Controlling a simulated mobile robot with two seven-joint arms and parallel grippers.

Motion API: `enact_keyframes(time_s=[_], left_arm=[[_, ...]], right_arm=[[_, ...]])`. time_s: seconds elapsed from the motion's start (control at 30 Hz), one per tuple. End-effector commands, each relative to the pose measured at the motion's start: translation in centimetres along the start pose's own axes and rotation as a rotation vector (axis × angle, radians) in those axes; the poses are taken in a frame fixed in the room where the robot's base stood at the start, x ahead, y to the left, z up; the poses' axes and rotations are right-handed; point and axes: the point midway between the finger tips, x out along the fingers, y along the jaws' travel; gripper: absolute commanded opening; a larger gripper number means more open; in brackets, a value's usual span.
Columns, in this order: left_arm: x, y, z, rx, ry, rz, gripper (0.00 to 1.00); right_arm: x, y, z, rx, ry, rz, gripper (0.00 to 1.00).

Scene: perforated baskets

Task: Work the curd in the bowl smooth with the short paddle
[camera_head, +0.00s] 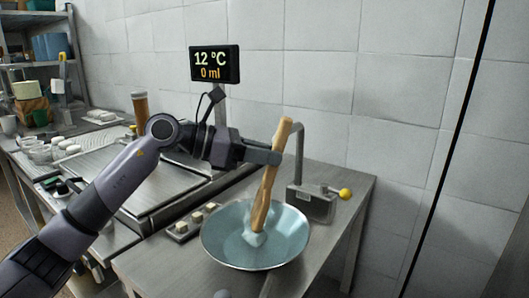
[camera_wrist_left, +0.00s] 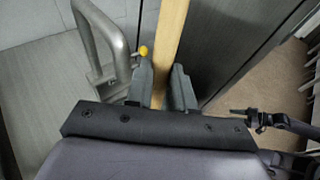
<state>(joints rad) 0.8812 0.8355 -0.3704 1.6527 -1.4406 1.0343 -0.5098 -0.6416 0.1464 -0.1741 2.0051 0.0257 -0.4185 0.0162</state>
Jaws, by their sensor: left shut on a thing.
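The bowl (camera_head: 215,244) is wide, shallow and pale blue-grey, on the steel table. The short paddle (camera_head: 264,192) is wooden and stands tilted, its lower end in the bowl. A pale lump of curd (camera_head: 254,238) shows at the paddle's foot; its surface is too small to judge. My left gripper (camera_head: 274,157) is shut on the upper part of the paddle, above the bowl. In the left wrist view the wooden handle (camera_wrist_left: 168,45) runs between the two fingers (camera_wrist_left: 160,88).
A metal tap unit with a yellow knob (camera_head: 345,194) stands behind the bowl to the right. A small tray with white cubes (camera_head: 183,227) is left of the bowl. A display (camera_head: 214,64) reads 12 °C and 0 ml. The table right of the bowl is clear.

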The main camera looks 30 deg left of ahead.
Motion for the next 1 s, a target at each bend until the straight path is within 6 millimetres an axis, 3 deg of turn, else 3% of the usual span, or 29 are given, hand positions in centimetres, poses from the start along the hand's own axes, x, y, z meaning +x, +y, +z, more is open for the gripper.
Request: enact_keyframes(time_s=[0.57, 1.0], left_arm=[[0.1, 1.6, 0.0, 0.001, -0.004, 0.001, 0.00], [0.2, 0.0, -0.4, 0.000, -0.002, 0.000, 0.00]], right_arm=[[-0.2, 0.1, -0.2, -0.004, -0.001, 0.000, 0.43], [0.1, 0.1, 0.2, -0.002, 0.000, 0.000, 0.43]])
